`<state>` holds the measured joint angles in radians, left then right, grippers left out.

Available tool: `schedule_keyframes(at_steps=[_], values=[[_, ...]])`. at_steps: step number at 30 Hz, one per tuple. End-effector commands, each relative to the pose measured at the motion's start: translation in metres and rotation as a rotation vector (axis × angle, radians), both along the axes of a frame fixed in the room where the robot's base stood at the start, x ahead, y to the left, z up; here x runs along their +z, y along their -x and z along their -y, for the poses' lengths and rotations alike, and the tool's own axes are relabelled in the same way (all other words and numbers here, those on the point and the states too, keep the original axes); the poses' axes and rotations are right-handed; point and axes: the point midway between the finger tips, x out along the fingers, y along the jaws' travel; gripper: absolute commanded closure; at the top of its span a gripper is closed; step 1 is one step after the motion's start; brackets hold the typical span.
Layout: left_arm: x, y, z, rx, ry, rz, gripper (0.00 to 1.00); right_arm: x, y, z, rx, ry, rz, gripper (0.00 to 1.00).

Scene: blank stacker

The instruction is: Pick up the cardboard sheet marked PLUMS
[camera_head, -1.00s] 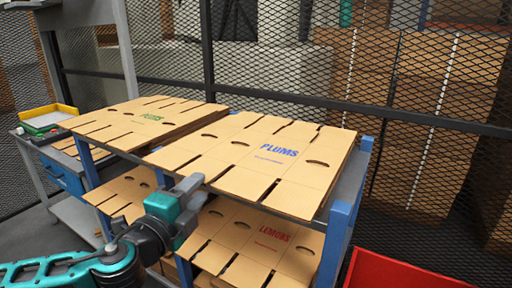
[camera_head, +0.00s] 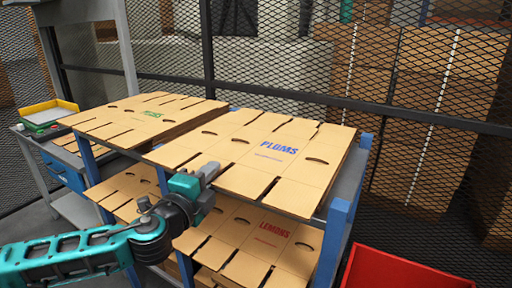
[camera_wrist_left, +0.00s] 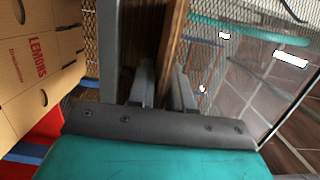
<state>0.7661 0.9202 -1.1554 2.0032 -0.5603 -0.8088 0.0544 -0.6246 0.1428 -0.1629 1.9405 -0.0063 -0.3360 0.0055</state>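The cardboard sheet marked PLUMS (camera_head: 235,150) in blue lies flat on top of a stack on the upper shelf, in the middle of the head view. My left gripper (camera_head: 208,171) is at the near edge of that stack, left of the lettering. In the left wrist view its two fingers (camera_wrist_left: 168,88) stand apart, with a gap between them. The brown edge of the stack (camera_wrist_left: 172,35) shows beyond the fingers. I cannot tell whether they touch it. My right gripper is in neither view.
Sheets marked LEMONS (camera_head: 250,243) lie on the shelf below. Another stack with green lettering (camera_head: 125,117) lies to the left on the upper level. A blue post (camera_head: 334,235) stands at the near right corner, and a red bin (camera_head: 405,270) is beyond it. A mesh fence closes the back.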

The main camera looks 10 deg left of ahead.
Motion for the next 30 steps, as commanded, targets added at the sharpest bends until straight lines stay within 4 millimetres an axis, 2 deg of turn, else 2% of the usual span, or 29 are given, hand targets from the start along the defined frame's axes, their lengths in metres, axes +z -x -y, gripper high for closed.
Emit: schedule_keyframes(at_steps=[1, 6, 20, 26, 30], values=[[0.000, 0.000, 0.000, 0.000, 0.000, 0.000, 0.86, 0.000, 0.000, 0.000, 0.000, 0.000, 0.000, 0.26], [0.000, 0.000, 0.000, 0.000, 0.000, 0.000, 1.00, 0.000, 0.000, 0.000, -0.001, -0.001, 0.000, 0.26], [0.002, 0.000, 0.000, 0.001, 0.000, 0.002, 1.00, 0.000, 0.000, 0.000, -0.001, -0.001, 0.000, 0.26], [0.016, 0.000, -0.001, 0.002, 0.002, 0.004, 1.00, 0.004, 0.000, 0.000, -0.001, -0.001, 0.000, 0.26], [0.041, 0.000, 0.000, 0.001, 0.002, 0.007, 1.00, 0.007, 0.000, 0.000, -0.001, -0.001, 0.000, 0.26]])
